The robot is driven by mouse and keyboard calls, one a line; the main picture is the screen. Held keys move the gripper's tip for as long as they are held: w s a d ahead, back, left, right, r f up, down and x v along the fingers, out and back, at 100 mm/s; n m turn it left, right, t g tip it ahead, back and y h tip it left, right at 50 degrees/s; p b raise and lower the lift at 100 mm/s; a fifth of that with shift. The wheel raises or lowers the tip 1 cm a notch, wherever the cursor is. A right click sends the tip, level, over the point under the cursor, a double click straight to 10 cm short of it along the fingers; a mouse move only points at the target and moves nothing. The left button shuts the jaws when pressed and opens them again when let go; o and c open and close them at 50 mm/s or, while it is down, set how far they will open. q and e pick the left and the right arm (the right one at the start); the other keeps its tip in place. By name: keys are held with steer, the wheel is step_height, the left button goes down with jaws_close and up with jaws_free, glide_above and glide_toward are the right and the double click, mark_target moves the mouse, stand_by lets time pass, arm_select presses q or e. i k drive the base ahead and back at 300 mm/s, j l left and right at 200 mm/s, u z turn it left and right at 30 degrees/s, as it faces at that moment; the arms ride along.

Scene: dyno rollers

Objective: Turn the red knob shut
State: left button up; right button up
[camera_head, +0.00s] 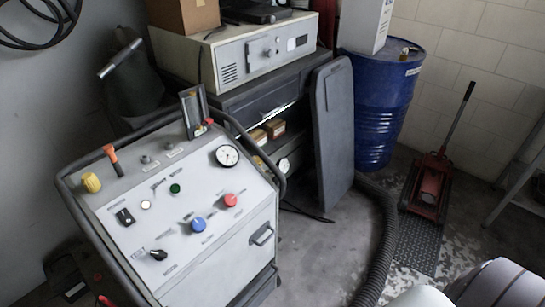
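The red knob (231,200) sits on the sloped top panel of a grey wheeled control cabinet (235,240), at the panel's right side. It is to the right of and above a blue knob (198,224), and below a round dial gauge (227,156). How far the red knob is turned cannot be told from here. Neither gripper shows in the head view. Only rounded white and dark parts, perhaps of my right arm, show at the bottom right corner, well away from the cabinet.
A dark tubular rail (90,232) frames the cabinet panel. An orange-handled lever (113,158) and a yellow knob (91,182) stand up at its left. A black hose (385,235), blue drum (380,105) and red floor jack (428,187) are to the right. Some floor beside the cabinet is clear.

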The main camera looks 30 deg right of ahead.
mark_target(230, 200)
steer(key=l+z, duration=0.15)
steer(key=l, duration=0.65)
steer(key=i+l+z, duration=0.2)
steer(key=l, duration=0.55)
steer(key=k, duration=0.1)
